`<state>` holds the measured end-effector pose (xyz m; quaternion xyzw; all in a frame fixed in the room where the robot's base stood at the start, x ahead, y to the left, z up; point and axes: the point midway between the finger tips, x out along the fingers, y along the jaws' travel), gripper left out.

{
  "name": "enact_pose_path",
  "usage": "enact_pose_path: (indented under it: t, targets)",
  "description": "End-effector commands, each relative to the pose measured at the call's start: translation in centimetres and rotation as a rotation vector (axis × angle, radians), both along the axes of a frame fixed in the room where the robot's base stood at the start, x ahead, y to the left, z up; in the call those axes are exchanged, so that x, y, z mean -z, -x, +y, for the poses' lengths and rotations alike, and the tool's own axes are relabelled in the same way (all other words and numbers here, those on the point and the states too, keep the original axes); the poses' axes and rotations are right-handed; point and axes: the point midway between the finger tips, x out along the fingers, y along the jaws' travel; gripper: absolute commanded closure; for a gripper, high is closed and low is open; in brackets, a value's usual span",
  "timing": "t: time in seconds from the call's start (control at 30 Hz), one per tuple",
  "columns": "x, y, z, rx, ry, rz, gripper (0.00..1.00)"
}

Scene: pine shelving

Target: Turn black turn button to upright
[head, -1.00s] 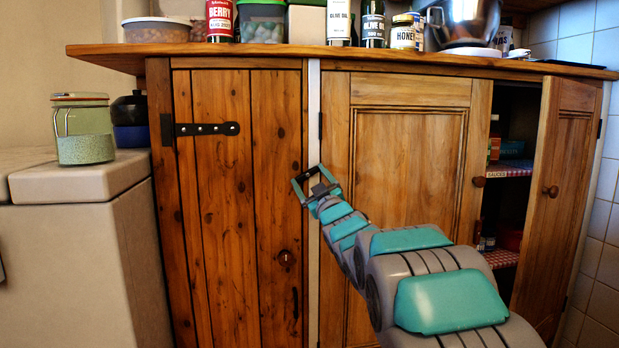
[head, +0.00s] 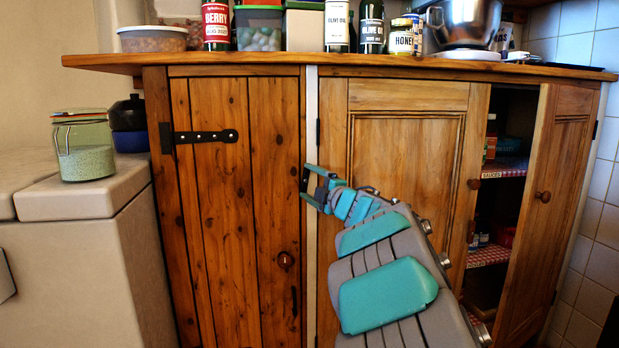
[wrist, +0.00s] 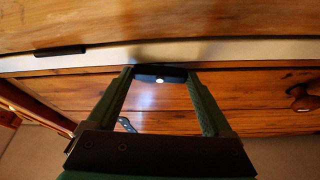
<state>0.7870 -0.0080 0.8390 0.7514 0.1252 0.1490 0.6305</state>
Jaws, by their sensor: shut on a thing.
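The black turn button (wrist: 160,74) is a short dark bar with a bright screw at its middle. It lies along the pale strip (head: 312,110) beside the edge of the left plank door (head: 225,200), about upright in the head view. My gripper (head: 307,181) reaches it from the right. In the wrist view my gripper (wrist: 160,80) has one finger at each end of the button and is shut on it. In the head view the button is small and partly covered by the fingers.
The left door has a black strap hinge (head: 205,136) and a round knob (head: 286,260). The right panelled door (head: 543,200) stands open onto shelves. Jars and bottles crowd the worktop (head: 400,66) above. A glass jar (head: 84,150) stands on the pale ledge at left.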

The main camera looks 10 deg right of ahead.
Motion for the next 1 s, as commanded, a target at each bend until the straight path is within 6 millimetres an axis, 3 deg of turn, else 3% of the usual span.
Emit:
enact_pose_path:
  t: [0.4,0.93,0.97,1.0]
  targets:
    - [0.09,-0.02,0.00,-0.001,0.174,0.004,0.71]
    - [0.13,-0.01,0.06,-0.002,0.193,0.003,0.71]
    - [0.13,0.00,0.07,-0.002,0.193,0.003,0.12]
    - [0.12,0.00,0.07,-0.002,0.193,0.003,0.07]
